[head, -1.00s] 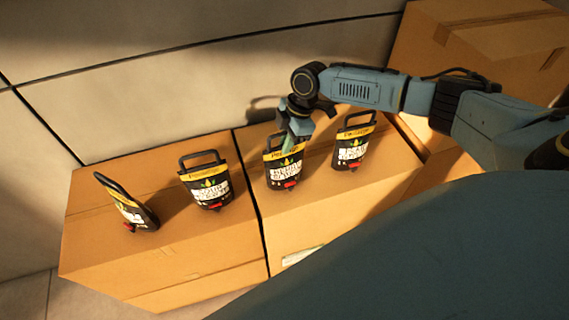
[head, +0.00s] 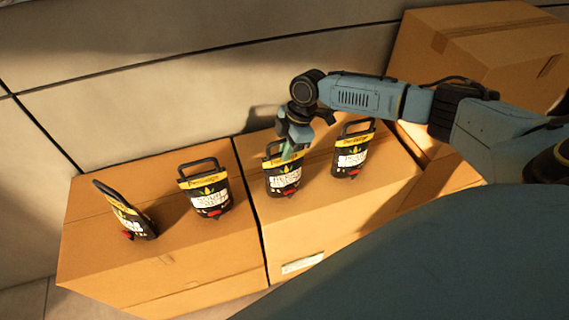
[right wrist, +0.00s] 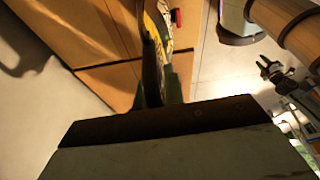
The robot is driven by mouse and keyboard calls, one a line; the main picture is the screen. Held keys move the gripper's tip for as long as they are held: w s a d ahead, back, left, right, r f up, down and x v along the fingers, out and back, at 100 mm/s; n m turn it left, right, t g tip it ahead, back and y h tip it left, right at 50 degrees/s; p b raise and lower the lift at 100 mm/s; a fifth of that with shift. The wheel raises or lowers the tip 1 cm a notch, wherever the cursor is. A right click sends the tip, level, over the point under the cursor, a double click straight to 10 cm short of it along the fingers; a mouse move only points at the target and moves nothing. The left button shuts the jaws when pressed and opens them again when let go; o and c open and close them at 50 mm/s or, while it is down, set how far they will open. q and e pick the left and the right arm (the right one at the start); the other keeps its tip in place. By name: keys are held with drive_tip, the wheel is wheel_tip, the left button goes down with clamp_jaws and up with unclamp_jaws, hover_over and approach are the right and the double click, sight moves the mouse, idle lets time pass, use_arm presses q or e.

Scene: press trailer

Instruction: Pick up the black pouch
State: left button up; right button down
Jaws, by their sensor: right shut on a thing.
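Several black pouches with yellow bands, white labels and loop handles stand in a row on cardboard boxes in the head view. My right gripper (head: 291,150) is shut on the top of one black pouch (head: 284,183), the second from the right, which is upright at the box top. I cannot tell whether it is clear of the box. In the right wrist view, the held pouch (right wrist: 160,40) shows edge-on between the fingers, with a red tap near the top. My left gripper is not in view.
One pouch (head: 351,160) stands close to the right of the held one. Two others, one upright (head: 208,197) and one turned (head: 133,220), stand on the left box (head: 100,270). A wall (head: 130,90) runs behind. Larger boxes (head: 490,45) are stacked at the right.

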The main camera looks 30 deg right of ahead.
wheel_tip(320, 180, up, 10)
drive_tip(key=shift+w+r, duration=0.1)
drive_tip(key=shift+r, duration=0.05)
idle(0.4)
drive_tip(key=shift+a, duration=0.1)
idle(0.6)
